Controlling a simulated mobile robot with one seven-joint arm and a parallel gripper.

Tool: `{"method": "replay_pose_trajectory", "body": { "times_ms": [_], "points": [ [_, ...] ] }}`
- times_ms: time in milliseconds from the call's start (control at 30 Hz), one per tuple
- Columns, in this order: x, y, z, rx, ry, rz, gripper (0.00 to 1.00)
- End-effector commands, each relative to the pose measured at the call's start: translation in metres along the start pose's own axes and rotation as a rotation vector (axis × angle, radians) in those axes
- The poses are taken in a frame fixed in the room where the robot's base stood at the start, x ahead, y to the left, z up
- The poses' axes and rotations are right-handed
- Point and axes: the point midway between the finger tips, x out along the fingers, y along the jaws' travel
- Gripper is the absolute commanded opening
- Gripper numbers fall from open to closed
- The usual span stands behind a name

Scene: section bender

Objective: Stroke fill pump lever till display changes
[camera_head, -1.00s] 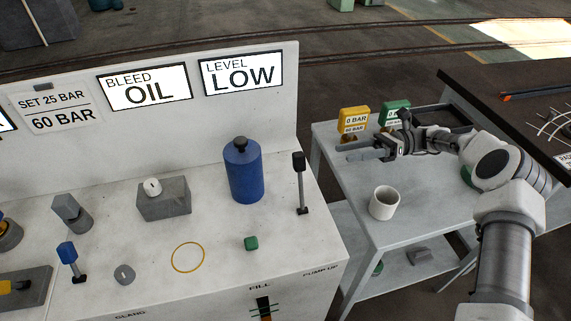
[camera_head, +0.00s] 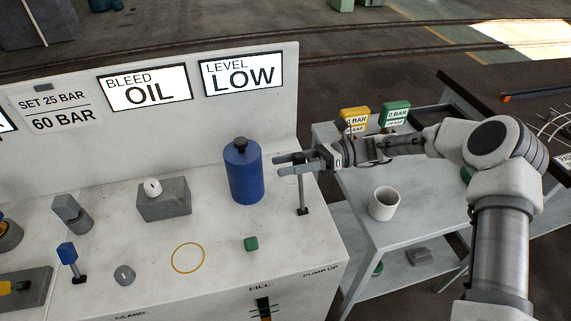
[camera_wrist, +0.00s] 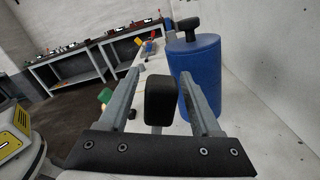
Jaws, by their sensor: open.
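The fill pump lever (camera_head: 302,192) stands upright at the right end of the white console, and my gripper hides its black knob in the head view. In the wrist view the black knob (camera_wrist: 160,100) sits between my two open fingers, with a gap on each side. My gripper (camera_head: 283,166) is open and reaches in from the right at knob height. The display (camera_head: 241,74) at the right of the back panel reads "LEVEL LOW". The display (camera_head: 145,89) left of it reads "BLEED OIL".
A blue canister (camera_head: 243,172) stands just left of my gripper; it shows close to one finger in the wrist view (camera_wrist: 198,80). A green button (camera_head: 251,244) and a yellow ring (camera_head: 188,257) lie nearer the front. A side table with a white mug (camera_head: 384,203) stands right.

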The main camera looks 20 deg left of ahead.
Motion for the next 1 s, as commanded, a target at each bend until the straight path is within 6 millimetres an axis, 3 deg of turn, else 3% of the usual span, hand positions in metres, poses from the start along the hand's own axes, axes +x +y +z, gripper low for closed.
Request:
{"method": "replay_pose_trajectory", "body": {
  "times_ms": [333, 700, 1000],
  "points": [
    [0.0044, -0.0001, 0.0001, 0.0, 0.0, -0.001, 0.65],
    [0.0041, -0.0001, 0.0, 0.0, 0.0, -0.001, 0.0],
    [0.0039, -0.0001, -0.0001, 0.0, 0.0, -0.001, 0.0]
  ]
}}
